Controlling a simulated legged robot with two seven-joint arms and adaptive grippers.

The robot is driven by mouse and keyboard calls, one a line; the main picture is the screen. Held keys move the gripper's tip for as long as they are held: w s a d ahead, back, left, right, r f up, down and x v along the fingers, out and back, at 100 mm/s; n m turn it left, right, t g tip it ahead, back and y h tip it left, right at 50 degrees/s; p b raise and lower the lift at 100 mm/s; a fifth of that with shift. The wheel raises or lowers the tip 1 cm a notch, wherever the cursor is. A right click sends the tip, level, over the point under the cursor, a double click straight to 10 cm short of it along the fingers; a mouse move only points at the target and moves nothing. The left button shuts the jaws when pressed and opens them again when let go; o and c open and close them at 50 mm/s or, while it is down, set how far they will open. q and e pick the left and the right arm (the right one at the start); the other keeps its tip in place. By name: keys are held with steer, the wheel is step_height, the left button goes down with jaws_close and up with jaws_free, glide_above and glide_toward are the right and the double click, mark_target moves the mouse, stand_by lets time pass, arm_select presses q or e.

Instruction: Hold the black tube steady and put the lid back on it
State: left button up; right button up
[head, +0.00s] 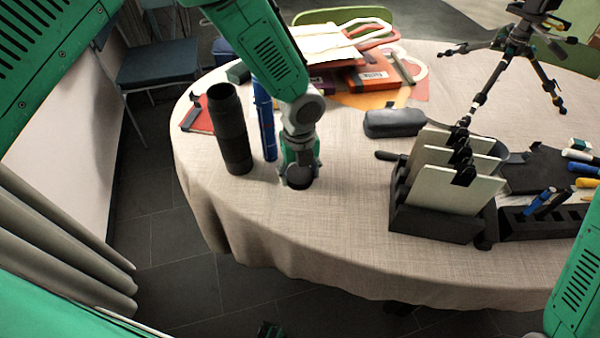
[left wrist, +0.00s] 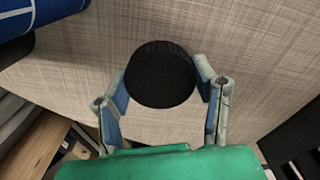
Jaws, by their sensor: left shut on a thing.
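The black tube (head: 232,135) stands upright near the left edge of the round table. Its top end looks dark, and I cannot see inside it. The lid, a round black cap (head: 301,179), is at or just above the tablecloth, to the right of the tube. My left gripper (head: 299,172) reaches down over the lid and is shut on it. In the left wrist view the lid (left wrist: 160,76) sits between the two fingertips of my left gripper (left wrist: 162,85).
A blue tube (head: 265,118) stands between the black tube and my left gripper. A black rack with pale panels (head: 440,222) is at right. A dark case (head: 394,122), a tripod (head: 515,55) and books lie farther back. The front cloth is clear.

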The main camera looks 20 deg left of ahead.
mark_target(300, 173)
arm_select(q)
step_height(300, 173, up, 10)
steer(key=shift+p, duration=0.55)
arm_select(e)
steer(key=shift+r, duration=0.6)
arm_select(q)
steer(key=shift+r, duration=0.1)
arm_select(e)
steer(key=shift+a, duration=0.15)
